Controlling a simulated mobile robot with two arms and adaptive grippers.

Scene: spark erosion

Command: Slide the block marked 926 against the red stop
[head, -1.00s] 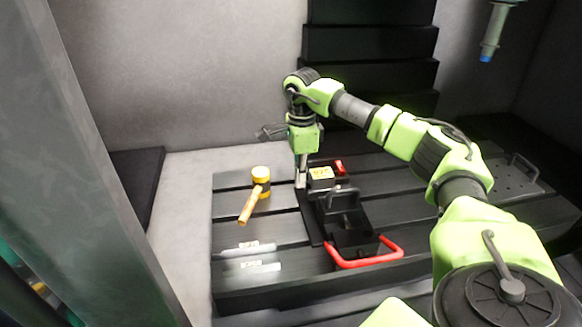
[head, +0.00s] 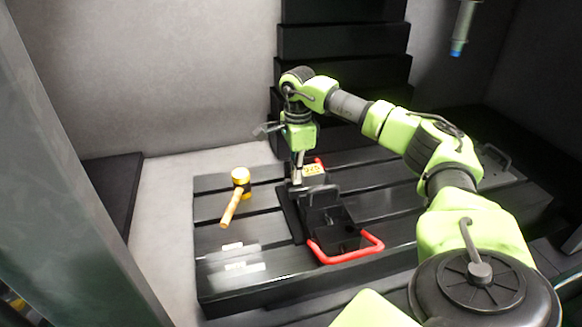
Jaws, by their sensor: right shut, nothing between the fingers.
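The block (head: 315,178) is dark with a yellow label on top; its number is too small to read surely. It sits toward the back of the slotted table. The small red piece (head: 319,161), which looks like the red stop, shows just behind the block's right part. The two look very close, but I cannot tell whether they touch. My right gripper (head: 297,181) points down at the block's left side, its fingers shut and empty. It is touching or nearly touching the block. My left gripper is not in view.
A black fixture (head: 322,197) with a red U-shaped handle (head: 346,254) stands in front of the block. A mallet (head: 236,192) with a yellow head lies to the left on the black slotted table (head: 215,290). Two pale labelled strips (head: 238,268) lie at front left.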

